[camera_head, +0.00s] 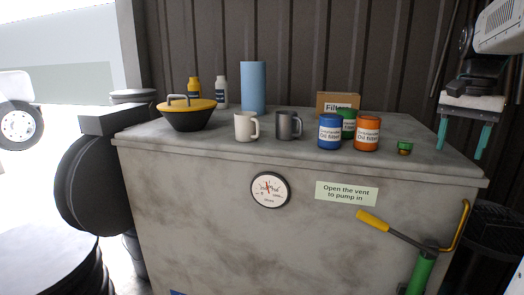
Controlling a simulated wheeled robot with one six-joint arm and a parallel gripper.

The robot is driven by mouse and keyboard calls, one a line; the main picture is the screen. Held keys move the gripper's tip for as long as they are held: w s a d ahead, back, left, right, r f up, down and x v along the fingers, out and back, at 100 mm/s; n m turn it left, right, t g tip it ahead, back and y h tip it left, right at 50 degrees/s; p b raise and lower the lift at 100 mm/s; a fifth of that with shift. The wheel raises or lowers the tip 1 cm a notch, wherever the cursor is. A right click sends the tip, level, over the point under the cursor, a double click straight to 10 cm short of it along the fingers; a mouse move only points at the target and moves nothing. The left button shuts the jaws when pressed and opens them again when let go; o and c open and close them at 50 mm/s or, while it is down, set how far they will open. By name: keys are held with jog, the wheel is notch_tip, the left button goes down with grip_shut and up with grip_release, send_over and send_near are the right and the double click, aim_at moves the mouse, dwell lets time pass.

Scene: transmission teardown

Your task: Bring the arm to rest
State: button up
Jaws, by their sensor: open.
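My gripper (459,151) hangs at the upper right of the head view. Its two teal fingers point down and stand apart, with nothing between them. In the picture it appears beside the right end of the grey bench (190,175). My arm runs from the gripper up to the right and is partly cut off by the picture edge.
The bench top holds a yellow-lidded bowl (187,115), two mugs, a blue roll (253,88), two bottles, several oil filter cans and a Filters box (337,102). A pump lever with a yellow grip (372,220) sticks out at the front right. Dark round objects stand at left.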

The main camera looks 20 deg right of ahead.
jog(key=s+a+f+n, duration=0.4)
jog(key=a, duration=0.5)
jog(key=s+a+f+n+t, duration=0.1)
jog(key=s+a+f+n, duration=0.3)
jog(key=a, duration=0.6)
jog(key=s+a+f+n, duration=0.4)
jog(key=a+f+n, duration=0.1)
jog(key=a, duration=0.5)
jog(key=shift+s+a+f, duration=0.2)
jog(key=shift+f, duration=0.35)
